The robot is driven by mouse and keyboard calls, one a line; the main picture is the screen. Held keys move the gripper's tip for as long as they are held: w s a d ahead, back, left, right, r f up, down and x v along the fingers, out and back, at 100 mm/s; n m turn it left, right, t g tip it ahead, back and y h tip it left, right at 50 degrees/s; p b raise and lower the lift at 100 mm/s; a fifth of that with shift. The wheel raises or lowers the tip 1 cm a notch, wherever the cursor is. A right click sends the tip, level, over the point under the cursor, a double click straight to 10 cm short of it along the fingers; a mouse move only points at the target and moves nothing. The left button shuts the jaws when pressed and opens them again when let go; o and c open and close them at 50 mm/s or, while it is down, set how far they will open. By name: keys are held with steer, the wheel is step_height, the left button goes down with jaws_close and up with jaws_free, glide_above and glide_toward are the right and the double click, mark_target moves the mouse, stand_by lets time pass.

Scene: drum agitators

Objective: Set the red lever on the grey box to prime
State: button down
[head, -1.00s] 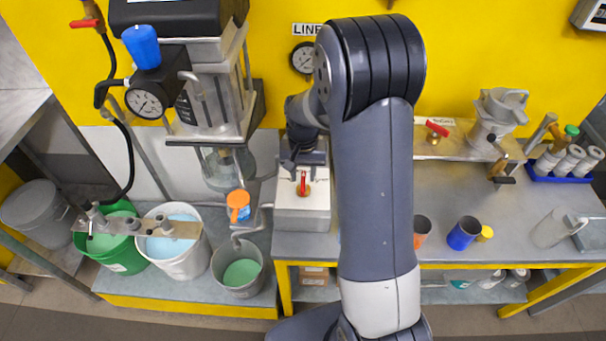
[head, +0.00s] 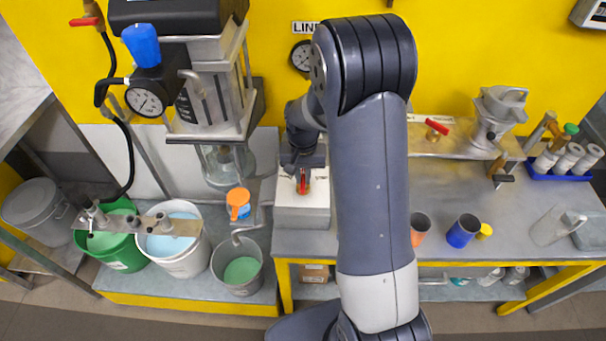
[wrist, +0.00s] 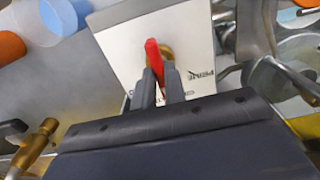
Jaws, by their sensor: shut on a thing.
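The grey box (head: 302,218) stands at the left end of the bench, with a pale top plate. The red lever (wrist: 153,48) sits on a brass pivot (wrist: 167,53) on that top; in the head view (head: 303,186) the lever is partly covered by my gripper. My gripper (wrist: 160,84) is shut on the red lever, one finger on each side of it. A printed "PRIME" label (wrist: 201,72) with an arrow shows on the plate to the right of the fingers. Other lettering at the plate's lower left is mostly hidden by the fingers.
A second red-handled valve (head: 437,129) sits right of my arm. Blue (head: 464,232) and orange cups stand on the bench.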

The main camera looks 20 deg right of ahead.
mark_target(303, 178)
stand_by(0.3)
steer(key=n+b, duration=0.2)
steer(key=n, duration=0.1)
steer(key=shift+n, duration=0.4)
steer(key=n+b, duration=0.1)
steer(key=n, duration=0.4)
stand_by(0.5)
steer(key=c, duration=1.5)
jaws_free()
steer(key=shift+o, duration=0.2)
step_height(303, 178, up, 11)
steer(key=b, duration=0.1)
steer(key=shift+f, duration=0.1)
